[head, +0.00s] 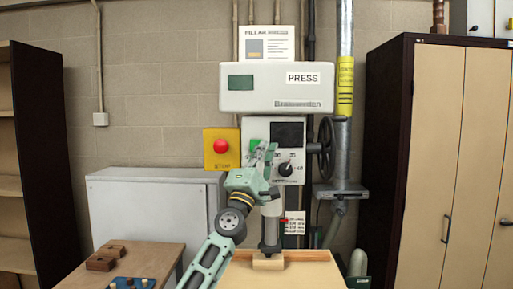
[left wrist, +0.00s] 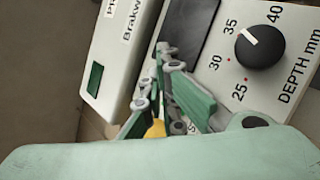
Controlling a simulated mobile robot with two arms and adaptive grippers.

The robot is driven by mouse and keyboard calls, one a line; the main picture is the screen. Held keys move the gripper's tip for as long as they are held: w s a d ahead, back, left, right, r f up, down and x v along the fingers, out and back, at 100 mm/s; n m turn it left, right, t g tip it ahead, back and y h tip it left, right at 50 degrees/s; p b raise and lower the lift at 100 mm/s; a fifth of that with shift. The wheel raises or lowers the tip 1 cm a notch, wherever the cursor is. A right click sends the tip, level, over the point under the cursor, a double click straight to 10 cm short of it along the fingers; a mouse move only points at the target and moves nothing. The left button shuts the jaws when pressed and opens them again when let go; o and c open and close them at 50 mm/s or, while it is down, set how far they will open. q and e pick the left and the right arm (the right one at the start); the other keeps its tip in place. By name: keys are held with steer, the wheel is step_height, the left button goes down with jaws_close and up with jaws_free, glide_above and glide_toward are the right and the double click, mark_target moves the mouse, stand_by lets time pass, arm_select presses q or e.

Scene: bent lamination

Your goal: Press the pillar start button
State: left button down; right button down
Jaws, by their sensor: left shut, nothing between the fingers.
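The press control panel (head: 258,128) is light grey and mounted on the wall under the PRESS head. A green patch (head: 254,145), which looks like the start button, shows at the panel's left side, partly covered by my left gripper (head: 264,153). The gripper is shut and empty, its fingers pointing up at the panel in front of the green patch. In the left wrist view the fingers (left wrist: 165,78) lie across the panel beside the depth dial (left wrist: 260,47). Whether they touch the button cannot be told; it is hidden there. My right gripper is not in view.
A red stop button (head: 220,146) on a yellow plate sits just left of the panel. A handwheel (head: 326,149) is at its right. A wooden table (head: 310,272) stands below the press. A grey cabinet (head: 145,215) and a tall cupboard (head: 432,150) flank it.

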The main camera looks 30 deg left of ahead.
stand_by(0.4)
arm_select(q)
steer(key=shift+w+a+b, duration=0.2)
steer(key=shift+w+b, duration=0.2)
steer(key=shift+w+a+b, duration=0.25)
steer(key=shift+w+b, duration=0.1)
steer(key=shift+b, duration=0.4)
stand_by(0.8)
steer(key=shift+r, duration=0.1)
steer(key=s+d+p, duration=0.1)
steer(key=p, duration=0.2)
steer(key=shift+s, duration=0.25)
